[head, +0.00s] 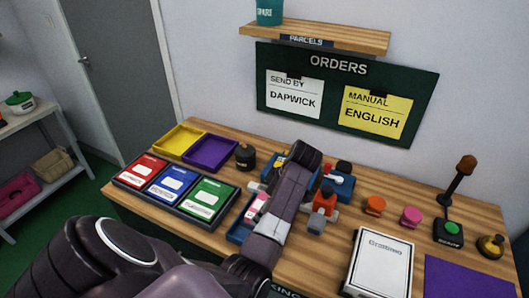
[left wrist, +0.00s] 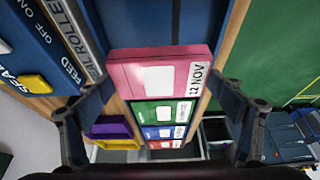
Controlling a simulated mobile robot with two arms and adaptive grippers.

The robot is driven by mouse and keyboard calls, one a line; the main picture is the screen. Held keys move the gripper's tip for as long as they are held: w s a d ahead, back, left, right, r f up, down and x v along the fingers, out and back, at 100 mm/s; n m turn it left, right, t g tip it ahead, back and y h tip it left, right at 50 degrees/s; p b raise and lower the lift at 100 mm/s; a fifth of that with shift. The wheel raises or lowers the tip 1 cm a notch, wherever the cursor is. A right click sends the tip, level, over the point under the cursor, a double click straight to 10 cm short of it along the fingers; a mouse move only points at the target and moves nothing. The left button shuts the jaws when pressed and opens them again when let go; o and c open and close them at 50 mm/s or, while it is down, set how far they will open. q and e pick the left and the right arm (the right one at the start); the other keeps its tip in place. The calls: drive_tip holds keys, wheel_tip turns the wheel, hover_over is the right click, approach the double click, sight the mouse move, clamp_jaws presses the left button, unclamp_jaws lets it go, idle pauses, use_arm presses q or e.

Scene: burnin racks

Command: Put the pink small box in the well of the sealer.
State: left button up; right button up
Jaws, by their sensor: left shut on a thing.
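The pink small box (left wrist: 150,78) has a white label and a "12 NOV" mark. It is between the fingers of my left gripper (left wrist: 160,95), which is shut on it. In the head view, a pink and white piece (head: 257,203) shows left of my forearm, above a blue tray edge (head: 238,232). The sealer (head: 337,184) is blue and partly hidden behind my forearm. Its printed blue side with a yellow button (left wrist: 37,83) shows at the left of the wrist view. I cannot make out its well clearly. My right gripper is not in view.
Red (head: 141,170), blue (head: 171,186) and green (head: 206,199) boxes stand in a dark rack at left. Yellow (head: 180,138) and purple (head: 210,153) trays lie behind. A white manual (head: 379,265), orange (head: 375,205) and pink (head: 411,216) stamps, and a purple mat (head: 468,277) are at right.

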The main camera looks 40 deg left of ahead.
use_arm(q)
wheel_tip(320, 180, down, 3)
drive_tip(key=shift+r, duration=0.1)
wheel_tip(320, 180, down, 4)
drive_tip(key=shift+r+p, duration=0.2)
drive_tip(key=shift+p, duration=0.2)
drive_tip(key=shift+f, duration=0.35)
drive_tip(key=shift+f, duration=0.1)
drive_tip(key=o, duration=1.2)
drive_tip(key=b+v, duration=0.1)
drive_tip(key=v, duration=1.1)
